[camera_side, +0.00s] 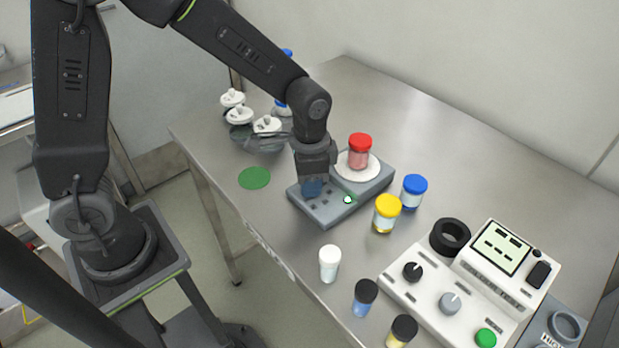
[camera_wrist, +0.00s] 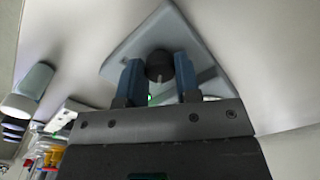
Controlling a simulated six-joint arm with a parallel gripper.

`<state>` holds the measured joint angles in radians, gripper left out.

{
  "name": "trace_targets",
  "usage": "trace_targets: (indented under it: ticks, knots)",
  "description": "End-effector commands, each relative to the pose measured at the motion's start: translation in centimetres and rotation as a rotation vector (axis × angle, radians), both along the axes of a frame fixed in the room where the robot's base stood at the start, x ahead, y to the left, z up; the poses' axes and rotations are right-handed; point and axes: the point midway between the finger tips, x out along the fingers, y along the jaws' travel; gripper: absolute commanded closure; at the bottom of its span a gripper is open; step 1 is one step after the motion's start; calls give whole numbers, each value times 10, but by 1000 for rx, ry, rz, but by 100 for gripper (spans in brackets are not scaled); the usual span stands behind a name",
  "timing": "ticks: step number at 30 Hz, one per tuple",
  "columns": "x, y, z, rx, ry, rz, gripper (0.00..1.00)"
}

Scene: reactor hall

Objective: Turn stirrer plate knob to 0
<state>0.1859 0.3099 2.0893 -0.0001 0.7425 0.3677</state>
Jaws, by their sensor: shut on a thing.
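The grey stirrer plate (camera_side: 331,212) stands on the steel table, with a round white top (camera_side: 345,170) that bears a red-capped jar (camera_side: 359,152). My gripper (camera_side: 312,187) points down over the plate's left part. In the wrist view, its blue fingers (camera_wrist: 159,76) are on both sides of the round black knob (camera_wrist: 159,62) and shut on it. A pale pointer line on the knob points down in that picture. The knob is hidden in the side view, and I cannot read any scale marks.
Yellow-capped (camera_side: 387,214) and blue-capped (camera_side: 413,192) jars stand close right of the plate. White-capped vessels (camera_side: 239,117) stand behind left. A green disc (camera_side: 254,178) lies left.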

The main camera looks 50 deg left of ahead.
Motion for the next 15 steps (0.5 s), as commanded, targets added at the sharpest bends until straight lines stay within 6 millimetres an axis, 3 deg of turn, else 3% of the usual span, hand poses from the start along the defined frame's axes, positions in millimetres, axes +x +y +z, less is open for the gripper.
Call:
trace_targets:
  ticks: [15]
  knots:
    - [0,0,1,0,-1,484,93]
